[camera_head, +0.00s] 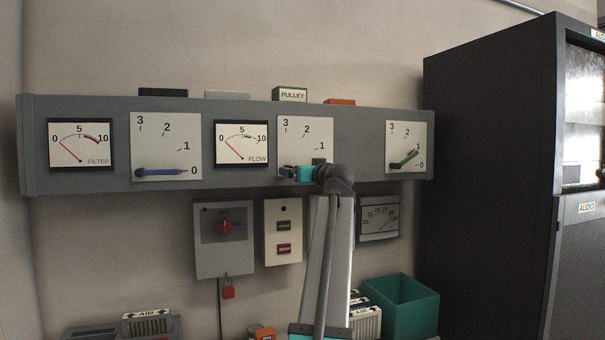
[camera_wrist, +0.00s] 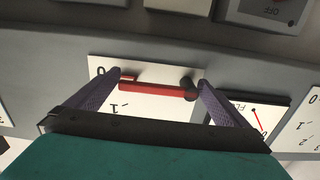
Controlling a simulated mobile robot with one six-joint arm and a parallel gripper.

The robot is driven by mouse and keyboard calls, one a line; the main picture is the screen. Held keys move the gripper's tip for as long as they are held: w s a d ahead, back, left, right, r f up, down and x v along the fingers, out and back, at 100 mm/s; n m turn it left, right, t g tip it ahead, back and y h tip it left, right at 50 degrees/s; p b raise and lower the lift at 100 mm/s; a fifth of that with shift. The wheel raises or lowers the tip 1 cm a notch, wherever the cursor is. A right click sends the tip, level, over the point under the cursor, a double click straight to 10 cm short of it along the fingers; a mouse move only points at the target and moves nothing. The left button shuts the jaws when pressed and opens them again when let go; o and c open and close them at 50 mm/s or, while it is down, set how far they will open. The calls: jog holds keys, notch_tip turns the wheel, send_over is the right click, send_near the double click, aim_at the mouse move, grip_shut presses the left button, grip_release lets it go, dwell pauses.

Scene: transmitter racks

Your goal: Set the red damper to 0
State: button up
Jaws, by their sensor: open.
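The red damper's lever (camera_wrist: 155,90) lies across its white dial plate (camera_wrist: 150,103) in the wrist view, which is upside down. Its dark pivot is at the right. Its free end points left, close to the 0 mark, and the lever is nearly horizontal. My gripper (camera_wrist: 158,78) is open, with one finger near the lever's free end and the other beside the pivot; I cannot tell whether they touch. In the head view the middle dial plate (camera_head: 306,136) shows 3, 2 and 1, while my gripper (camera_head: 293,172) covers most of the lever.
Below are a red-knob switch box (camera_head: 223,245) and a button box (camera_head: 282,230). A dark rack (camera_head: 490,180) stands at right.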

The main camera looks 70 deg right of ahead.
jog(key=b+v, duration=0.3)
jog(key=v, duration=1)
jog(key=shift+a, duration=0.25)
jog(key=shift+s, duration=0.1)
